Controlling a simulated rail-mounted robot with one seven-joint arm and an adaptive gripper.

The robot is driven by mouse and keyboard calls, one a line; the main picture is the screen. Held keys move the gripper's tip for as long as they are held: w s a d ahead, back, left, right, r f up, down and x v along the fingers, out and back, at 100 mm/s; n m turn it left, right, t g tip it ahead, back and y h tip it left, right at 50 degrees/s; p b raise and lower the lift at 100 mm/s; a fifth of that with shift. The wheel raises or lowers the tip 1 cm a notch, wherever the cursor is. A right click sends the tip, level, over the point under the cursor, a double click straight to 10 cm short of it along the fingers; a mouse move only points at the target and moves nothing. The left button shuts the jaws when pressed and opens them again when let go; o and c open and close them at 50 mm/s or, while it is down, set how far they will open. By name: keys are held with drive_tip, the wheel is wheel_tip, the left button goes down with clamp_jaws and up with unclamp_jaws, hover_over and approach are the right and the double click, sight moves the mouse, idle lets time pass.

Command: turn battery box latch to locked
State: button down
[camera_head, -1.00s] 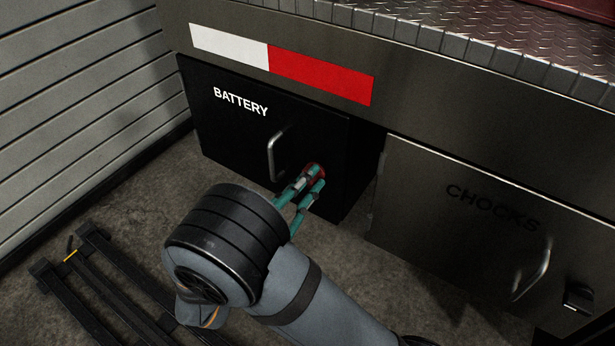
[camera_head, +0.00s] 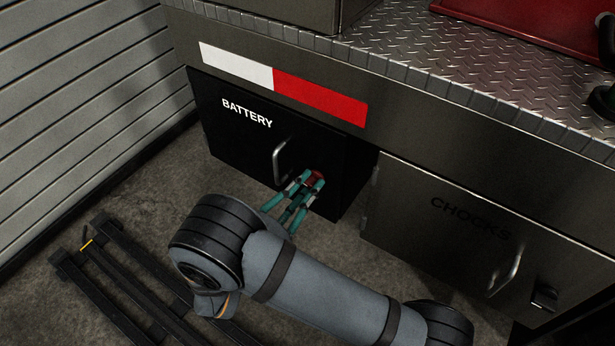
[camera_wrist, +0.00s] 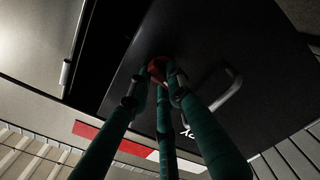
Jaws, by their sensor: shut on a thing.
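The black battery box (camera_head: 222,140) hangs under the vehicle deck, with its BATTERY lettering and a metal pull handle (camera_head: 280,161) on the front. The red latch (camera_head: 319,175) sits right of the handle, near the door's right edge. My gripper (camera_head: 306,182), with green fingers, is shut on the latch. In the wrist view the fingers of my gripper (camera_wrist: 158,78) close around the red latch (camera_wrist: 157,68), and the handle (camera_wrist: 228,90) is beside it. The fingers cover much of the latch, so I cannot tell its exact angle.
The CHOCKS box (camera_head: 430,235), with its own handle (camera_head: 506,268) and black latch (camera_head: 543,297), is to the right. A slatted wall (camera_head: 70,80) stands at left. A dark metal rack (camera_head: 120,270) lies on the floor at lower left.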

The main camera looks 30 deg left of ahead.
drive_tip(key=shift+n+p, duration=1.1)
drive_tip(key=shift+n, duration=0.3)
drive_tip(key=c, duration=1.6)
unclamp_jaws()
drive_tip(key=shift+o, duration=0.2)
drive_tip(key=s, duration=1.2)
drive_tip(key=shift+a, duration=0.4)
drive_tip(key=w, duration=1.2)
drive_tip(key=shift+d, duration=0.35)
